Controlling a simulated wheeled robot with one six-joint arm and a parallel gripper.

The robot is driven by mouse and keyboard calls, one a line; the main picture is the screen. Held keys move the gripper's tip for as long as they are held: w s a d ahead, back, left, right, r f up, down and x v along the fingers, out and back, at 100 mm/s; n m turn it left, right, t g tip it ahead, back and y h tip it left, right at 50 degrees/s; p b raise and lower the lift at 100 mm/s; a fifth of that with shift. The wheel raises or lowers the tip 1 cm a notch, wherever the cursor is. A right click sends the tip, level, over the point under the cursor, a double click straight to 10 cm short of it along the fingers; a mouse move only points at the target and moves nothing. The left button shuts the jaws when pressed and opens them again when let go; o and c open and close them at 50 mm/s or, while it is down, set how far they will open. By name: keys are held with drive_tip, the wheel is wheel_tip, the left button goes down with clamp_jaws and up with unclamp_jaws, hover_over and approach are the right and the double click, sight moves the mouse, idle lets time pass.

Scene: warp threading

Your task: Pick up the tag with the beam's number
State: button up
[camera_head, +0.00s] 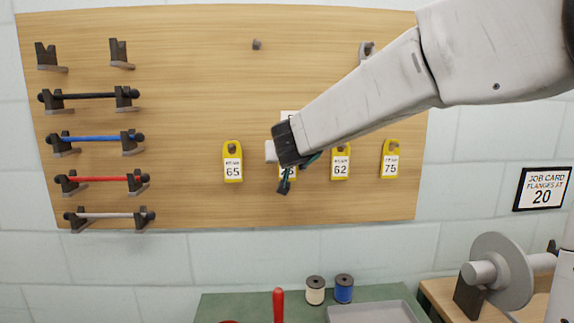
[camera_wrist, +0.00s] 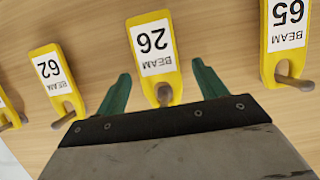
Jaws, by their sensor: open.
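Several yellow tags hang on pegs on the wooden board: tag 65 (camera_head: 233,168), tag 62 (camera_head: 340,168) and tag 75 (camera_head: 389,164). Tag 26 (camera_wrist: 152,42), marked BEAM, hangs between 65 and 62; in the head view my arm partly hides it. My gripper (camera_head: 285,180) is open in front of tag 26. In the wrist view my gripper (camera_wrist: 162,82) has one green finger on each side of tag 26's peg end, holding nothing. Tag 62 (camera_wrist: 55,78) and tag 65 (camera_wrist: 288,30) lie outside the fingers. I cannot see the beam's own number.
Pegs (camera_wrist: 292,82) stick out beside my gripper. Racks with coloured rods, such as the blue rod (camera_head: 95,139), are at the left. A job card (camera_head: 542,188) reads "flanges at 20". Below are a green bench (camera_head: 225,302), two spools and a grey flanged roller (camera_head: 500,270).

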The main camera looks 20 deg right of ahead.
drive_tip(key=shift+w+f, duration=0.1)
drive_tip(key=shift+w, duration=0.2)
drive_tip(key=c, duration=1.1)
drive_tip(key=shift+o, duration=0.2)
